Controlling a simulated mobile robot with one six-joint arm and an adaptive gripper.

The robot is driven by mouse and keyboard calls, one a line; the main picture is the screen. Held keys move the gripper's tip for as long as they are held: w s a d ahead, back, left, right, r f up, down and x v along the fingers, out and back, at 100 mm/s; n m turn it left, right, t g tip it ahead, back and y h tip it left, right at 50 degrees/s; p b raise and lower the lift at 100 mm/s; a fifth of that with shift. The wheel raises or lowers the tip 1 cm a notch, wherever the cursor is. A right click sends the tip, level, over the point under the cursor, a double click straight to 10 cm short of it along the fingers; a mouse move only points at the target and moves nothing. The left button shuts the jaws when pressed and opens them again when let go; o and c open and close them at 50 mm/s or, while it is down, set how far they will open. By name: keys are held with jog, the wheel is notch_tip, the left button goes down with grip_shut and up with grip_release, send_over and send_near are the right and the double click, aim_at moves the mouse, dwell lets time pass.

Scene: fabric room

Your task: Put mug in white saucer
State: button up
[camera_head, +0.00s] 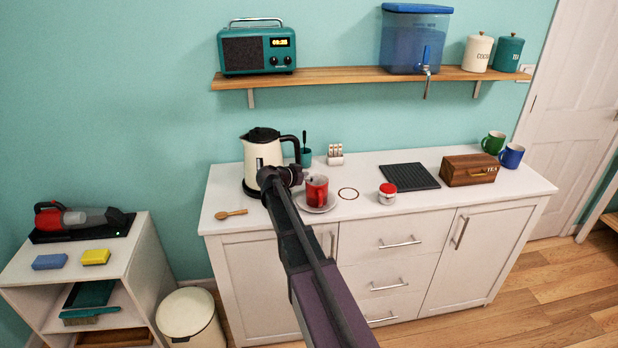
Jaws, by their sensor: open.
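A red mug (317,189) is at the white saucer (330,207) on the white counter. It looks upright and appears to stand on the saucer, whose left part is partly covered by my arm. My gripper (294,174) is just left of the red mug, in front of the kettle. It is open and appears empty; its fingertips are small and dark, so contact with the mug cannot be told. A green mug (493,142) and a blue mug (511,155) stand at the counter's far right.
A cream kettle (259,152) stands close behind my gripper. A wooden spoon (231,214) lies left. A black rack (410,177) and wooden tea box (469,170) lie farther right. The front right counter is clear.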

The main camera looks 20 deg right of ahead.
jog(key=shift+r, duration=0.2)
jog(key=p+v, duration=0.4)
jog(key=v, duration=0.8)
jog(key=shift+p, duration=0.4)
jog(key=shift+f, duration=0.1)
jog(key=s+a+f+n+g+y, duration=0.1)
jog(key=s+a+f+n+y, duration=0.2)
jog(key=s, duration=0.5)
jog(key=s+a+f+n+g+y, duration=0.2)
jog(key=s+a+f+n+y, duration=0.2)
jog(key=s, duration=0.4)
jog(key=s+a+f+n+g+y, duration=0.1)
jog(key=s+a+f+n+y, duration=0.3)
jog(key=s, duration=0.5)
jog(key=a+n+y, duration=0.1)
jog(key=a+n, duration=0.1)
jog(key=shift+a+n+g+y, duration=0.25)
jog(key=shift+n+g+y, duration=0.05)
jog(key=shift+n, duration=0.1)
jog(key=shift+r+p, duration=1.35)
jog(key=shift+p, duration=0.05)
